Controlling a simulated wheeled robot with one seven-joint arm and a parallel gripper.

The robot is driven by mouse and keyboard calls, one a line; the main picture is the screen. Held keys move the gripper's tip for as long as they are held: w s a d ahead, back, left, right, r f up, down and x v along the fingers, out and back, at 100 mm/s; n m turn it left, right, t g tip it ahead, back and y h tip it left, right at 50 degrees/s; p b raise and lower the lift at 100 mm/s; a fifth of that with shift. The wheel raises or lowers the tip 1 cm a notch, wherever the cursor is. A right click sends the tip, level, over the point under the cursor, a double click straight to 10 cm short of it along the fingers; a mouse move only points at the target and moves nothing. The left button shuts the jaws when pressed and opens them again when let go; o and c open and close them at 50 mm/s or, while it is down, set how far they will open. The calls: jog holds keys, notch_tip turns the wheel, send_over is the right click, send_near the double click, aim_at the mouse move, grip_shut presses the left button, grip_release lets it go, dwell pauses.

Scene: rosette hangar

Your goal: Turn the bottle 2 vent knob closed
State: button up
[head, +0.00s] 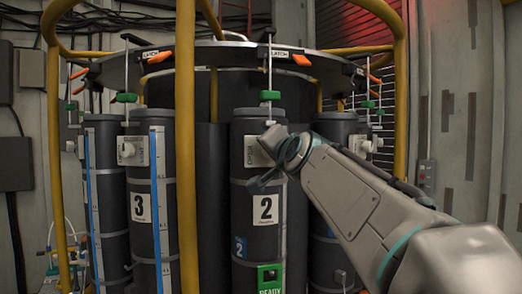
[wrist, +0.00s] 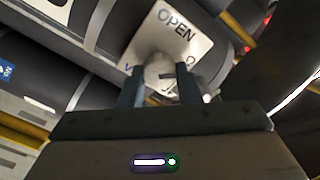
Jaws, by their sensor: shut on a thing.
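Bottle 2 (head: 261,235) is a grey upright cylinder with a white "2" label (head: 265,207), in the middle of the head view. Its vent knob (wrist: 161,73) is a pale round knob on a white plate (wrist: 171,33) lettered "OPEN". In the head view my gripper (head: 281,148) reaches in from the right and hides the knob. In the wrist view my gripper (wrist: 158,88) has its two dark fingers on either side of the knob, shut on it. The lower part of the plate's lettering is partly hidden by the fingers and knob.
Bottle 3 (head: 141,240) stands to the left with its own pale knob (head: 126,150). A yellow upright post (head: 185,130) stands between bottles 3 and 2. A round rack ring with orange latches (head: 161,57) is above. Another bottle is right, partly behind my arm.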

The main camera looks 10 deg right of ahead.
jog(key=m+p, duration=0.1)
jog(key=m, duration=0.7)
jog(key=shift+d+f+p, duration=0.1)
jog(key=shift+p, duration=0.3)
dwell(0.3)
jog(key=o, duration=1)
jog(key=s+b, duration=0.1)
jog(key=s, duration=0.3)
jog(key=s+b, duration=0.1)
jog(key=s, duration=0.4)
jog(key=s+b, duration=0.1)
jog(key=s, duration=0.4)
jog(key=shift+d, duration=0.35)
